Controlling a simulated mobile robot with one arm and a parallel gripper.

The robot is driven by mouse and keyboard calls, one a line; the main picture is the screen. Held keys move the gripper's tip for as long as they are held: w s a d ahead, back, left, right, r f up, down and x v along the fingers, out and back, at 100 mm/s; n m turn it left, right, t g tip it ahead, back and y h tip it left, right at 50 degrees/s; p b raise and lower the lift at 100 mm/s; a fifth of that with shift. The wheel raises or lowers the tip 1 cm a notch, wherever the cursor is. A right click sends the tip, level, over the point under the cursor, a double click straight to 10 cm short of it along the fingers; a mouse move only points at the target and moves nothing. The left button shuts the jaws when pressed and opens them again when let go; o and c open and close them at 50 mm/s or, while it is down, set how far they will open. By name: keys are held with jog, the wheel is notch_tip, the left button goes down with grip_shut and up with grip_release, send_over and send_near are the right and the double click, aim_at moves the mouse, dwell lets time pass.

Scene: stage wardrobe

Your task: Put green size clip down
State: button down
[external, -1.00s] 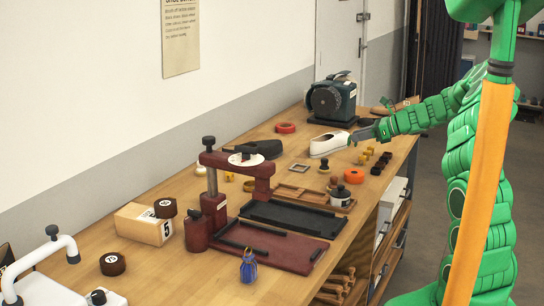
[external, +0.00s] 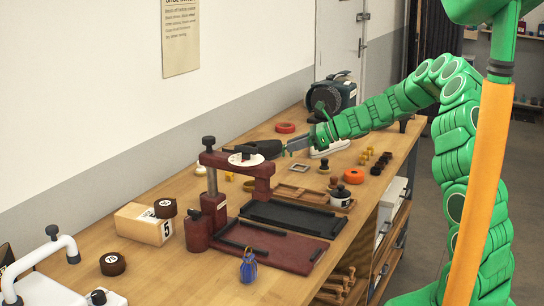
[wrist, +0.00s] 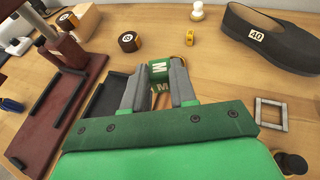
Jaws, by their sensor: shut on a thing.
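The green size clip (wrist: 158,66) shows in the wrist view, marked with a white M. My gripper (wrist: 160,82) is shut on it, with one grey finger on each side. In the external view my gripper (external: 288,148) is over the back half of the workbench, beside the dark shoe. The clip is too small to make out clearly there. Whether it touches the bench I cannot tell.
A black shoe marked 40 (wrist: 268,38) lies right of the clip in the wrist view, with a square frame (wrist: 271,114) nearer. The dark red press (external: 212,205) stands nearer the camera. A yellow clip (wrist: 190,37) lies beyond on bare wood.

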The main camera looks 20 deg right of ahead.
jog(key=w+a+f, duration=0.1)
jog(key=w+f, duration=0.1)
jog(key=w, duration=0.1)
jog(key=w+f, duration=0.3)
jog(key=w, duration=0.1)
jog(key=w+a+f, duration=0.1)
jog(key=w+f, duration=0.2)
jog(key=w, duration=0.1)
jog(key=shift+w+a, duration=0.25)
jog(key=shift+a, duration=0.1)
jog(key=shift+w+a+f, duration=0.15)
jog(key=shift+w+f, duration=0.5)
jog(key=shift+f, duration=0.05)
jog(key=shift+w+a+f, duration=0.1)
jog(key=shift+w+f, duration=0.1)
jog(key=shift+f, duration=1.55)
jog(key=c, duration=0.9)
grip_release()
jog(key=shift+f, duration=0.1)
